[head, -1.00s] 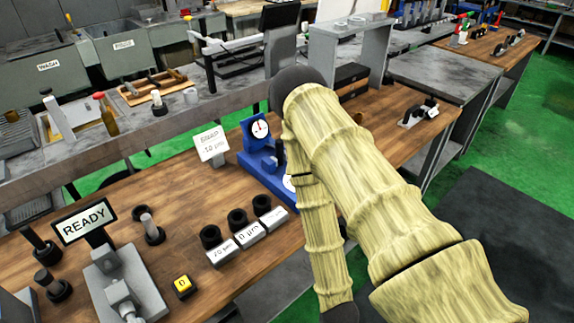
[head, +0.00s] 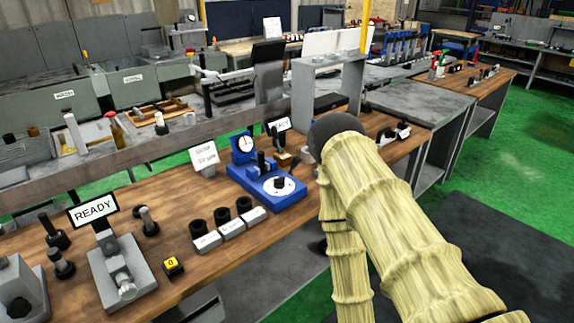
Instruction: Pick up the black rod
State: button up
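Two dark upright pieces stand at the left end of the wooden bench. The other is a shorter dark piece (head: 57,256) in a similar base, nearer the front. I cannot tell for certain which of the dark pieces is the black rod named. My arm, with its yellowish bamboo-like covering, fills the lower right of the view. My gripper is out of view.
A READY sign (head: 92,209) and a grey fixture (head: 122,277) stand near the rods. Green floor (head: 510,170) is open at right.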

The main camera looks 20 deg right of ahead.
aim_at(261, 155)
jog(key=z, duration=1.6)
jog(key=i, duration=1.5)
jog(key=u, duration=2.15)
